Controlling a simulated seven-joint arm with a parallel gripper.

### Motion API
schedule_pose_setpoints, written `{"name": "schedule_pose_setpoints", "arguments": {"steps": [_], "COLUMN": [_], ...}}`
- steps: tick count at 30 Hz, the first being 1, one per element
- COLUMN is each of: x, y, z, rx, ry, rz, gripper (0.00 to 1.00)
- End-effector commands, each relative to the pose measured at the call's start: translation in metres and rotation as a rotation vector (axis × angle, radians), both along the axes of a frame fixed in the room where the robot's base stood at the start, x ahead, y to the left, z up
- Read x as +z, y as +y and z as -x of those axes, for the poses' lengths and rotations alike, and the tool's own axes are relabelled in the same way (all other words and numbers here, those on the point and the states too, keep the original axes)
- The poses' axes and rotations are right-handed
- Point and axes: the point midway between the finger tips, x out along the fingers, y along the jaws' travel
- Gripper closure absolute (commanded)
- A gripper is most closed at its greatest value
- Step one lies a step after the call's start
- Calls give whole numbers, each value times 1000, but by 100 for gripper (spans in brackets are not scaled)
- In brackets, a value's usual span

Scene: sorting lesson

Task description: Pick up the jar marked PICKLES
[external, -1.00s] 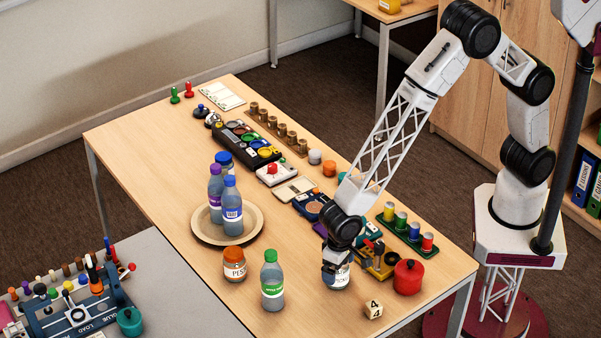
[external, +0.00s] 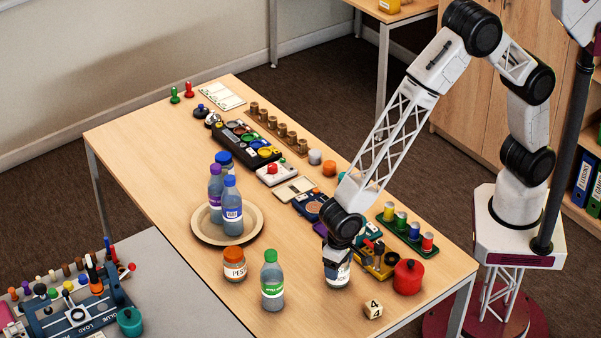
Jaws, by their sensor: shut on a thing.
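A jar (external: 337,280) with a white label is near the front right part of the table. My gripper (external: 338,262) is shut on its upper part from above. The gripper hides the lid, and the label lettering is too small and covered to read. The jar looks upright; I cannot tell whether its base touches the table. A second jar (external: 234,269), with an orange lid and a label starting "PES", stands to the left, in front of the round tray.
A green-capped bottle (external: 272,283) stands left of my gripper. A red pot (external: 408,277), a yellow toy (external: 375,262) and a numbered cube (external: 373,309) are to the right. Several bottles stand on the round tray (external: 200,233). The table's left side is mostly clear.

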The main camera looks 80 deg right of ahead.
Motion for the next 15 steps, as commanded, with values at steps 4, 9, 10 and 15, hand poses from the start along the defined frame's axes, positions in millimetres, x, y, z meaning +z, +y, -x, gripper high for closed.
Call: {"name": "schedule_pose_setpoints", "arguments": {"steps": [4, 9, 10, 15], "x": [16, 41, 46, 71], "y": [0, 0, 0, 0], "z": [0, 0, 0, 0], "rx": [0, 0, 0, 0], "ry": [-1, -2, -2, -2], "rz": [-1, -1, -1, -1], "gripper": [61, 61, 61, 61]}}
